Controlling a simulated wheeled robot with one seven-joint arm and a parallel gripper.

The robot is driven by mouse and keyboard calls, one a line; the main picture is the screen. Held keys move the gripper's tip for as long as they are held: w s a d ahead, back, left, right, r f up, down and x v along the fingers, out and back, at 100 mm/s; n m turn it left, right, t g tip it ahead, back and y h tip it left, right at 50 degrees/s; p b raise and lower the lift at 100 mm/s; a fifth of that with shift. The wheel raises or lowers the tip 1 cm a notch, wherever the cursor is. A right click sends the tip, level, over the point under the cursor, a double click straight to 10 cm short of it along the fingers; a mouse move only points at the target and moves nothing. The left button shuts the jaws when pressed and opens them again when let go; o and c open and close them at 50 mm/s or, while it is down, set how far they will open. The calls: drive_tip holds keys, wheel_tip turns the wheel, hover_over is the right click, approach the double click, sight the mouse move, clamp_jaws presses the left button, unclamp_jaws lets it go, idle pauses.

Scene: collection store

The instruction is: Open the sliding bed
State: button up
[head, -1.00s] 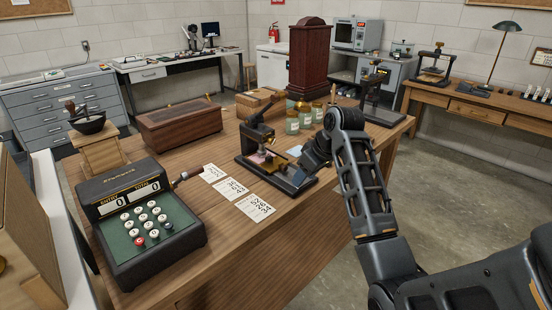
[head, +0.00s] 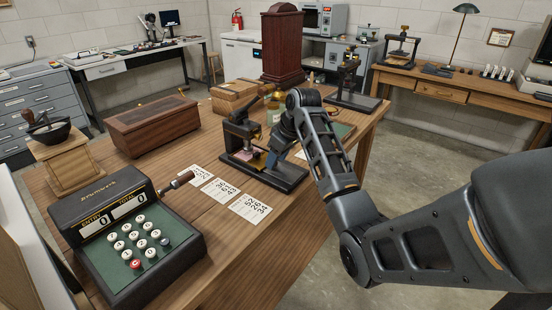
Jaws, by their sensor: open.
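The small black press (head: 237,133) stands on the wooden table, its upright frame over a long dark base (head: 289,180). A flat bed with a pinkish and brassy top (head: 249,154) lies low under the frame; I cannot tell how far it is slid. My gripper (head: 273,158) points down at the right side of the press, close to the bed and above the base. Its fingers are small and partly hidden by my own wrist. It is open, and I see nothing held in it. Whether it touches the bed I cannot tell.
Printed cards (head: 221,191) lie in front of the press. An adding machine (head: 125,240) with a side crank stands at front left, a wooden box (head: 152,127) behind. Jars (head: 273,108) and a tall dark cabinet (head: 281,45) stand behind my arm. Open floor lies to the right.

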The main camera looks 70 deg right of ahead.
drive_tip(key=shift+w+f, duration=0.1)
drive_tip(key=shift+f, duration=0.3)
drive_tip(key=shift+c, duration=0.3)
clamp_jaws()
